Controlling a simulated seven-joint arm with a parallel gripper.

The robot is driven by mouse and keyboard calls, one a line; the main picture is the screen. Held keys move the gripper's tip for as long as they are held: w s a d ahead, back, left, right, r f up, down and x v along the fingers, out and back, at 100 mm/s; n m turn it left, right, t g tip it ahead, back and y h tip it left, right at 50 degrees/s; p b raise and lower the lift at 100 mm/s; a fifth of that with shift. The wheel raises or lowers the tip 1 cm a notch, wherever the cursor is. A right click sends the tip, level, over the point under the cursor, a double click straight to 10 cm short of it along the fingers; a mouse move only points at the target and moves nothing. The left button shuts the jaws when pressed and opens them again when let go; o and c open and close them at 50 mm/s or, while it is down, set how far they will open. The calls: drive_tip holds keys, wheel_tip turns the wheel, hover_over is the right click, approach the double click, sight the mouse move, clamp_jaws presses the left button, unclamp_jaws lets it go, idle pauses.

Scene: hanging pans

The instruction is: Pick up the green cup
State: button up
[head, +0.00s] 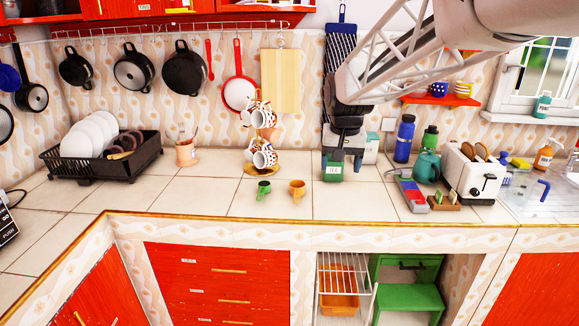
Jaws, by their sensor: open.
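The small green cup (264,188) stands on the tiled counter (225,192), left of a small orange cup (297,189) and in front of the cup stand. My gripper (343,165) is to the right of both cups and farther back, at a green tea canister (333,170). The fingers overlap the canister's top in the picture; whether they touch it I cannot tell. The gripper is open, with nothing seen held in it. Nothing covers the green cup.
A stand with several patterned mugs (264,157) rises behind the small cups. A dish rack (145,155) is at the left, a toaster (472,172) at the right. Pans (185,70) hang on the wall. The counter left of the green cup is free.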

drive_tip(key=w+a+f, duration=0.3)
drive_tip(key=w+a, duration=0.2)
drive_tip(key=w, duration=0.4)
drive_tip(key=w+a+f, duration=0.4)
drive_tip(key=w+a, duration=0.2)
drive_tip(key=w, duration=0.3)
drive_tip(key=g, duration=0.1)
hover_over(263, 187)
drive_tip(key=f, duration=1.4)
drive_tip(key=shift+s+d+f, duration=0.1)
drive_tip(key=shift+s+d, duration=0.1)
drive_tip(key=shift+s, duration=0.1)
drive_tip(key=shift+w+a+f, duration=0.15)
drive_tip(key=shift+a+f, duration=0.1)
drive_tip(key=shift+f, duration=0.05)
drive_tip(key=shift+f, duration=1.3)
drive_tip(key=shift+f, duration=2.6)
